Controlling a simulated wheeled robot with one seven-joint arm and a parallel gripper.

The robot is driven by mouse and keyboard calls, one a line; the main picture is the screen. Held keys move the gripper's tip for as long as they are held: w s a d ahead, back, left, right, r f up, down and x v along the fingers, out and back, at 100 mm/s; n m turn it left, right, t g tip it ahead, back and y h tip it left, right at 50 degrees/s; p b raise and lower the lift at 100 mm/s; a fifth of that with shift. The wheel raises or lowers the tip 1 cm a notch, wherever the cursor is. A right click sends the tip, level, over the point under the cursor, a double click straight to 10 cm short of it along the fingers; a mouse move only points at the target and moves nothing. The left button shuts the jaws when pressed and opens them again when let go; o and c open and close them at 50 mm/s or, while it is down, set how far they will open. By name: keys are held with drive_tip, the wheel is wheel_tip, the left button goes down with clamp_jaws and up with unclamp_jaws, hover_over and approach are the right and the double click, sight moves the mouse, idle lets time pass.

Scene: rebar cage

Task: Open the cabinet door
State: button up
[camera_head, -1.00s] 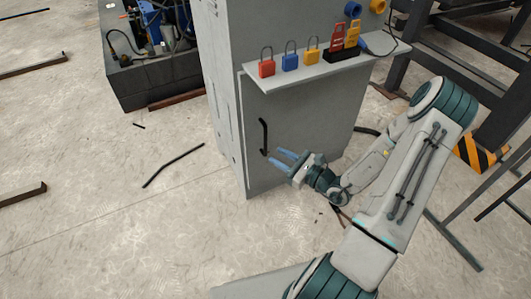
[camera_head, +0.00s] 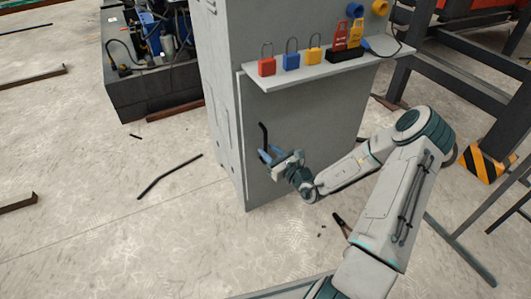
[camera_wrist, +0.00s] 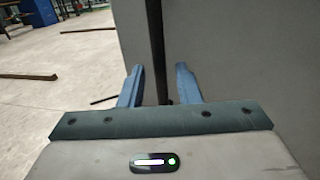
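The grey cabinet (camera_head: 300,115) stands upright in the middle of the head view, and its door looks shut. A black vertical bar handle (camera_head: 263,136) is on the door near its left edge. My gripper (camera_head: 268,155) is at the lower part of the handle. In the wrist view the two blue fingers (camera_wrist: 158,85) are apart, with the black handle (camera_wrist: 158,50) running between them. A gap shows on each side of the handle, so the fingers do not look closed on it. The handle's lower end is partly hidden by my gripper in the head view.
A shelf (camera_head: 330,66) on the cabinet front above the handle carries several coloured padlocks and tags. A dark steel frame (camera_head: 470,65) stands to the right. Thin bars (camera_head: 170,175) lie on the concrete floor to the left, where the floor is otherwise mostly clear.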

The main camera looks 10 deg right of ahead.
drive_tip(key=shift+x, duration=1.15)
drive_tip(key=shift+d, duration=0.1)
clamp_jaws()
